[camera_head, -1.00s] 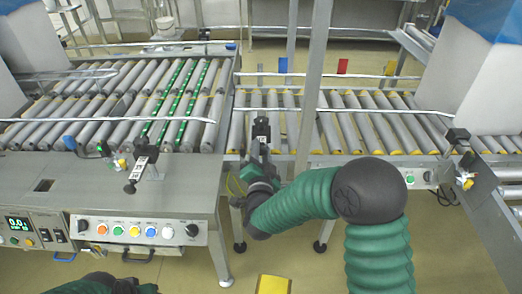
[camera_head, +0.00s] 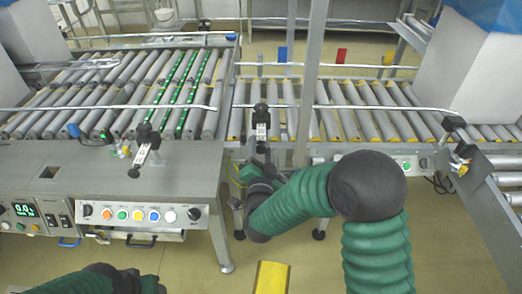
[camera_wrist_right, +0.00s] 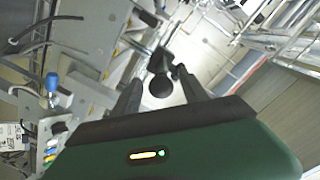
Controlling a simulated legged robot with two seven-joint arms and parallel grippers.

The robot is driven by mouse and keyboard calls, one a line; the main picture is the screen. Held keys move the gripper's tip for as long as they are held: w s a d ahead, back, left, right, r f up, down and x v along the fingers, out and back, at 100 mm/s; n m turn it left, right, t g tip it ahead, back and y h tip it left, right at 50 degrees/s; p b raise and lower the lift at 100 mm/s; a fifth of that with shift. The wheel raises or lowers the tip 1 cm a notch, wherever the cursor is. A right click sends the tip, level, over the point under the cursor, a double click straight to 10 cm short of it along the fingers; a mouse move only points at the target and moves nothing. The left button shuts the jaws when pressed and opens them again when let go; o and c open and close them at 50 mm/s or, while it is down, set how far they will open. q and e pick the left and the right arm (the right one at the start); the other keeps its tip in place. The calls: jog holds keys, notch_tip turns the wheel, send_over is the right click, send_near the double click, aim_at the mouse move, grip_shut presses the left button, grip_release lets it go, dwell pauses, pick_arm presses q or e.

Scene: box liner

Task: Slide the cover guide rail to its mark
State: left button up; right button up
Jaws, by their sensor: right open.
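The near guide rail, a thin metal bar (camera_head: 340,107), runs along the front of the right roller conveyor; I cannot tell for sure which rail is the cover guide rail. A black clamp with a white scale (camera_head: 261,128) stands on it near the conveyor gap. My right gripper (camera_head: 258,165) is just below this clamp, its fingers partly hidden in the head view. In the right wrist view, the open gripper (camera_wrist_right: 163,92) has a round black knob (camera_wrist_right: 160,87) between its fingers; contact cannot be told. Of my left arm, only a part shows at the bottom left; its gripper is out of view.
A similar clamp (camera_head: 146,150) stands on the left conveyor's front, above a button panel (camera_head: 140,215). An upright post (camera_head: 306,90) stands close right of my gripper. A yellow floor mark (camera_head: 271,277) lies below.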

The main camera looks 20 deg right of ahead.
jog(key=p+v, duration=0.9)
jog(key=v, duration=0.7)
jog(key=shift+s, duration=0.35)
jog(key=shift+a, duration=0.1)
